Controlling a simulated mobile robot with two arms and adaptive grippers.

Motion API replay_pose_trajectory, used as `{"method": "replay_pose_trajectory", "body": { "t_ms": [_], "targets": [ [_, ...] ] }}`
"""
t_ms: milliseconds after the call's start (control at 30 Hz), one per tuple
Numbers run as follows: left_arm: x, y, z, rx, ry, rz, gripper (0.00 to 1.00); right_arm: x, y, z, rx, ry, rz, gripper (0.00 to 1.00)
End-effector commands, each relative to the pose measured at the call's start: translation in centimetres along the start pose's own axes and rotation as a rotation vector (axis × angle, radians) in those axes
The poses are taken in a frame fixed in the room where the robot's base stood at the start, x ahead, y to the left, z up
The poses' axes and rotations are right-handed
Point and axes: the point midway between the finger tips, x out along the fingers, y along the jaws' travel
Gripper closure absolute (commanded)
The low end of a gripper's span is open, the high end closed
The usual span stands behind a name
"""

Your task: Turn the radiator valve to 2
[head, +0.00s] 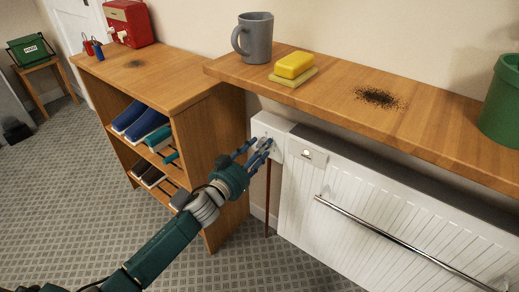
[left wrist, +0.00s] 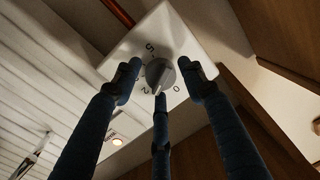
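The radiator valve is a round grey knob (left wrist: 160,72) on a white housing (head: 268,127) at the radiator's left end. In the left wrist view, the dial shows 5, 2 and 0; other marks are partly hidden by my fingers. The knob's pale pointer aims downward, between 2 and 0 and closer to the 2. My left gripper (head: 257,150) is at the housing, with its dark blue fingers spread around the knob. One finger is on each side and one below; small gaps show at the sides. Whether the lower finger touches is unclear. My right gripper is out of view.
The white radiator (head: 400,210) has a metal rail (head: 400,240) across its front. Above it, a wooden shelf (head: 330,90) holds a grey mug (head: 257,40), a yellow sponge (head: 294,65), dark crumbs and a green container (head: 502,105). A wooden shoe cabinet (head: 205,135) stands left of the valve.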

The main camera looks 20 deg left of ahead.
Motion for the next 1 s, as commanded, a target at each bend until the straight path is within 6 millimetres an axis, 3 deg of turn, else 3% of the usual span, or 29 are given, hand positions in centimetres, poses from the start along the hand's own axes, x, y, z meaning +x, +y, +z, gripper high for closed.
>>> {"method": "replay_pose_trajectory", "body": {
  "t_ms": [33, 133, 167, 600, 867, 900, 1000],
  "targets": [
    [-0.01, 0.00, 0.00, 0.000, 0.000, 0.000, 0.74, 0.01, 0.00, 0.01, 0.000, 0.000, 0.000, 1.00],
    [-0.02, -0.01, 0.01, 0.000, 0.000, 0.000, 0.94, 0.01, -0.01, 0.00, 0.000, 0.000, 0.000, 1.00],
    [-0.03, -0.01, 0.02, 0.000, 0.000, 0.000, 0.95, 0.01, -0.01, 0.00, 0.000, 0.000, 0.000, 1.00],
    [-0.06, -0.03, 0.19, 0.220, 0.014, -0.004, 0.95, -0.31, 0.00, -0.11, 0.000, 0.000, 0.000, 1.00],
    [-0.07, -0.05, 0.25, 0.230, 0.014, -0.004, 0.95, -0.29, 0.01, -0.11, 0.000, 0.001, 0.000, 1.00],
    [-0.08, -0.05, 0.26, 0.230, 0.014, -0.004, 0.67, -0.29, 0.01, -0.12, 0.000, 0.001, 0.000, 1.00],
    [-0.07, -0.04, 0.25, 0.230, 0.014, -0.004, 0.50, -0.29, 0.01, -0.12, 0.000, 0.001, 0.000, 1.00]
  ]
}}
